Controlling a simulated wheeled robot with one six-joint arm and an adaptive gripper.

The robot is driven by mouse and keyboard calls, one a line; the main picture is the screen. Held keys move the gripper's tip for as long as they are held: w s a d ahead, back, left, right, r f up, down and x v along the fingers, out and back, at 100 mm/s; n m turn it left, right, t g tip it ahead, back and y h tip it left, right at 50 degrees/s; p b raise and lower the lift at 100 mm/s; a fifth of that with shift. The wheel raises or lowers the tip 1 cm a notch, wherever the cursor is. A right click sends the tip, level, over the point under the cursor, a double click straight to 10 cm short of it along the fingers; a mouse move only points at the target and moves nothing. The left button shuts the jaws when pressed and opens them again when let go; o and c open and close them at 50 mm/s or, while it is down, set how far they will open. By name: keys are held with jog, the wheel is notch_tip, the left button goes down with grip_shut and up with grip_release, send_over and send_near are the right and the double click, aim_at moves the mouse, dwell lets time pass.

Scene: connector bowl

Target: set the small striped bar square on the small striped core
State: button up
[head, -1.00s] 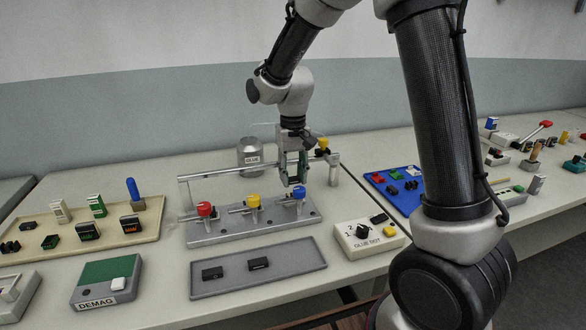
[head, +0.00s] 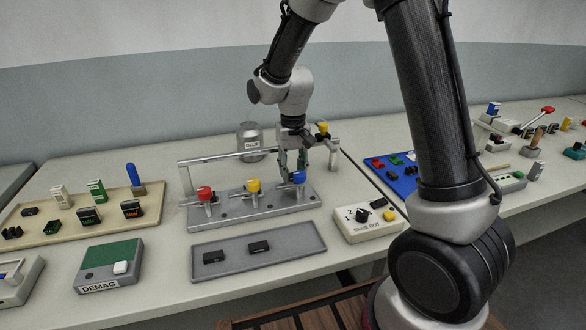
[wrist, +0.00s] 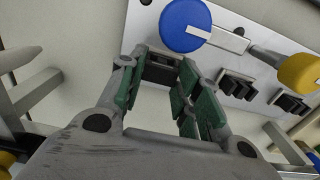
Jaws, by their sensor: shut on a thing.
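My gripper (head: 291,176) is low behind the blue-knobbed clamp (head: 299,178) at the right end of the grey clamp plate (head: 250,214). In the wrist view my gripper (wrist: 160,72) is shut on a small dark piece (wrist: 160,68), likely the small striped bar; no stripes can be made out. The blue knob (wrist: 186,25) is just beyond the fingertips. Whether the piece touches anything below is hidden by the fingers. I cannot make out the small striped core. Black pieces (wrist: 238,85) sit on the plate to the right.
A rail (head: 225,156) runs behind the plate, with a yellow-knobbed post (head: 322,130) at its right. Red (head: 205,193) and yellow (head: 253,186) knobs stand left of the blue one.

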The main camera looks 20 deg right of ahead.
jog(key=o, duration=1.1)
notch_tip(320, 180, up, 11)
jog(key=s+d+r+t, duration=0.1)
jog(key=s+d+r, duration=0.1)
jog(key=s+d, duration=0.3)
jog(key=s+d+r+t, duration=0.2)
jog(key=s+d, duration=0.3)
jog(key=s, duration=0.6)
jog(key=s+d+r+t, duration=0.1)
jog(key=s+d+r, duration=0.3)
jog(key=s, duration=0.5)
jog(key=shift+d, duration=0.45)
